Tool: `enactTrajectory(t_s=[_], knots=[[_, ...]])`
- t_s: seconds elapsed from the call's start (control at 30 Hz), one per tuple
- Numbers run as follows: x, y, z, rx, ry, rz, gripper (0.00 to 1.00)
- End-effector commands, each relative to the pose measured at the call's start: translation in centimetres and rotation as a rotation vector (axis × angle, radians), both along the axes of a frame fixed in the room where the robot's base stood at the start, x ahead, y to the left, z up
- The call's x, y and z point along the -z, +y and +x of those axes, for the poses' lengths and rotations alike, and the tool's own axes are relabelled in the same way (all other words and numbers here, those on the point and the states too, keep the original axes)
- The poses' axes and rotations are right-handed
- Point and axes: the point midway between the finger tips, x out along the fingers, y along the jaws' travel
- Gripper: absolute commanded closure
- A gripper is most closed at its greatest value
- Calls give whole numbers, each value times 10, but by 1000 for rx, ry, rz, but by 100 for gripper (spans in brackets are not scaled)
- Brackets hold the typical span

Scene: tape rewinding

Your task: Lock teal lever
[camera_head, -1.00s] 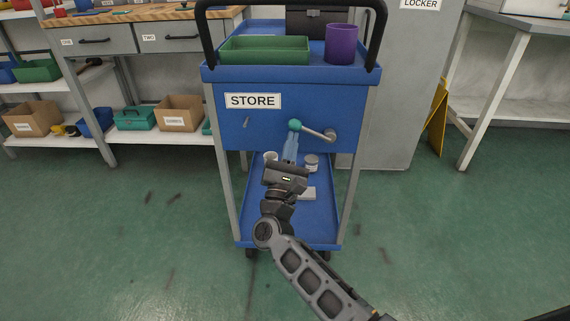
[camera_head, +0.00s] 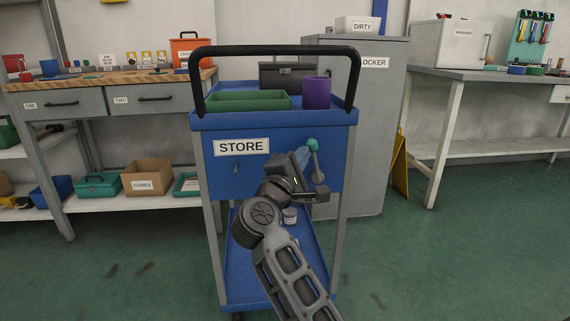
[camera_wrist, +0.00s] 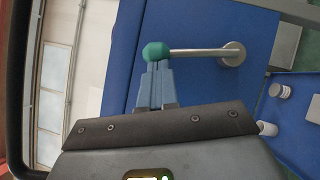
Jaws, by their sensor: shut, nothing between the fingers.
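The teal lever is a teal ball (camera_head: 313,145) on a grey metal arm, mounted on the blue STORE cart's front panel (camera_head: 225,175). The arm stands nearly upright, ball at the top and round pivot below. In the wrist view the teal ball (camera_wrist: 156,51) lies just beyond my fingertips and the arm runs right to the pivot (camera_wrist: 233,54). My gripper (camera_head: 303,153) is shut and empty, with its blue fingers at the left side of the ball. The fingertips look to be against the ball or very near it; my gripper (camera_wrist: 155,68) partly covers its lower edge.
The cart top holds a green tray (camera_head: 250,107), a purple cup (camera_head: 317,93) and a black box (camera_head: 287,77), behind a black handle (camera_head: 275,50). A small jar (camera_head: 290,216) stands on the lower shelf. A grey locker (camera_head: 370,150) stands behind right.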

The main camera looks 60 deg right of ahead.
Motion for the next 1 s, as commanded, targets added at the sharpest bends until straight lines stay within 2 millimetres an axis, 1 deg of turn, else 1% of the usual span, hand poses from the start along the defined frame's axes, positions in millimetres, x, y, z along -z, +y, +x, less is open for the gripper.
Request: enactTrajectory(t_s=[0.2, 0.4, 1.0], knots=[[-6, -7, -13, 1, -104, 79, 100], [-9, -10, -17, 1, -157, 121, 100], [-9, -12, -19, 1, -178, 140, 100]])
